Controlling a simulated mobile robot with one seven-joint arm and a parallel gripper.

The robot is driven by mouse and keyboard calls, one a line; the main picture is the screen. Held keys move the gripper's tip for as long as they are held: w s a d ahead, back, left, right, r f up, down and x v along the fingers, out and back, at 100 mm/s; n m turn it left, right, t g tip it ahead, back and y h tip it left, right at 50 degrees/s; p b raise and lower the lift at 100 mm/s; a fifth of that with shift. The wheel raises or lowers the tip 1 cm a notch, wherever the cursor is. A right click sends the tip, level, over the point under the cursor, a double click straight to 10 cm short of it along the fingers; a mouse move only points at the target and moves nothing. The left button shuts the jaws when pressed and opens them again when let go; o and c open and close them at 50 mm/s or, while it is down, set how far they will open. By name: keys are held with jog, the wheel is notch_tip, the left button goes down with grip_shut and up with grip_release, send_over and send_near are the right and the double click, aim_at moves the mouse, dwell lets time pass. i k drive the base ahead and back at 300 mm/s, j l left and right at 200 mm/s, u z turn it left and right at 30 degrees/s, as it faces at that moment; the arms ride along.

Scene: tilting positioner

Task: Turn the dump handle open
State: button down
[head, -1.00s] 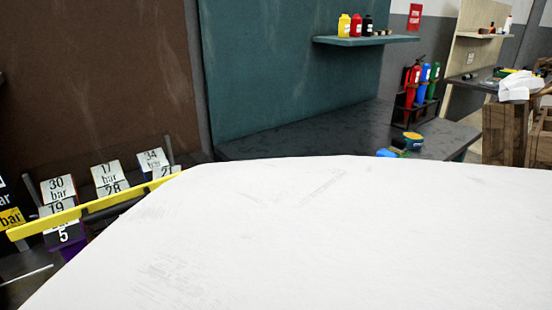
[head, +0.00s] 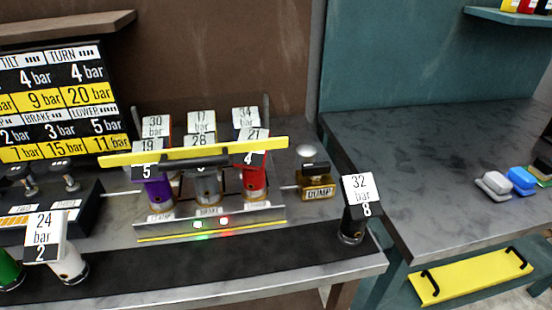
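The dump valve (head: 317,186) is a small brass-coloured block labelled DUMP, at the right end of the row of cylinders in the head view. A dark handle (head: 316,167) sits on top of it. A pale round knob or cap (head: 306,151) shows just above and behind the handle. Whether the handle is open or closed I cannot tell at this size. My gripper is not in view, and nothing covers the valve.
A yellow bar (head: 200,151) with a black grip crosses in front of the purple, grey and red cylinders left of the valve. A black cylinder (head: 351,222) tagged 32 bar stands close on the right. A dark mat (head: 210,262) runs along the bench front, mostly clear.

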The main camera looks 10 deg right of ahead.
aim_at(315, 171)
jog(key=z, duration=0.6)
jog(key=k+l, duration=0.15)
jog(key=k, duration=0.15)
jog(key=k+l+z, duration=0.1)
jog(key=k, duration=0.15)
jog(key=i+j, duration=0.2)
jog(key=i, duration=0.25)
jog(key=i+j, duration=0.25)
jog(key=i, duration=0.25)
